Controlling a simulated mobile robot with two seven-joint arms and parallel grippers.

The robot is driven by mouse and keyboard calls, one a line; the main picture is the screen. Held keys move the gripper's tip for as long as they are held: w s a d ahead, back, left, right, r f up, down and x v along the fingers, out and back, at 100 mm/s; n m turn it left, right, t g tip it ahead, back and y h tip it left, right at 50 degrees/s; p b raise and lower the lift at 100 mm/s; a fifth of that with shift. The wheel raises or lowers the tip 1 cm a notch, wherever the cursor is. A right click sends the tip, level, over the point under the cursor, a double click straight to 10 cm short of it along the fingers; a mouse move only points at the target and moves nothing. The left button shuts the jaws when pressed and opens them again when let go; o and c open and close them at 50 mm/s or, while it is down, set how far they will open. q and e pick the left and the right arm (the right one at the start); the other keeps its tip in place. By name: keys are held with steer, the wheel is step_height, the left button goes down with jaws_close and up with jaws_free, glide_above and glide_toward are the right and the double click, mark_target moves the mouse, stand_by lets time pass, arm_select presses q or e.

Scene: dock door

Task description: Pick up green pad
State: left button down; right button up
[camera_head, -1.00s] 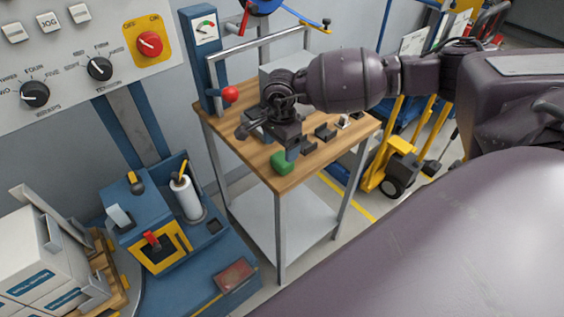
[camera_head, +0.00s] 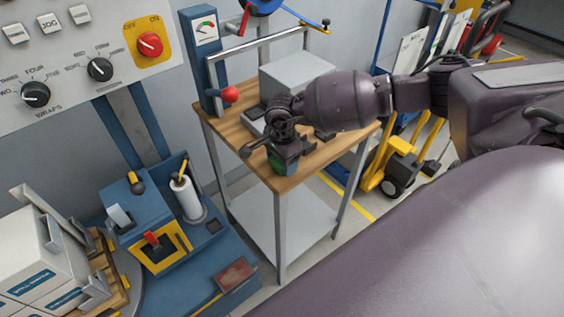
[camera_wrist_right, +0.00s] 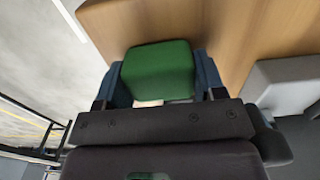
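The green pad (camera_head: 279,167) is at the near corner of the wooden-topped table, partly hidden by my right gripper (camera_head: 287,160). In the right wrist view the green pad (camera_wrist_right: 158,70) lies between the two blue fingers of my right gripper (camera_wrist_right: 162,82), one on each side. The fingers are spread, with little or no gap beside the pad; contact cannot be made out. My left gripper is not in view.
The wooden table (camera_head: 310,172) also bears a grey box (camera_head: 297,75) at the back. A blue post with a red knob (camera_head: 230,94) stands at its left corner. Small dark items are mostly hidden by my right arm. A yellow cart (camera_head: 397,168) stands to the right.

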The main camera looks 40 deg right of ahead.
steer(key=shift+c, duration=0.3)
steer(key=shift+r, duration=0.55)
step_height(320, 180, up, 19)
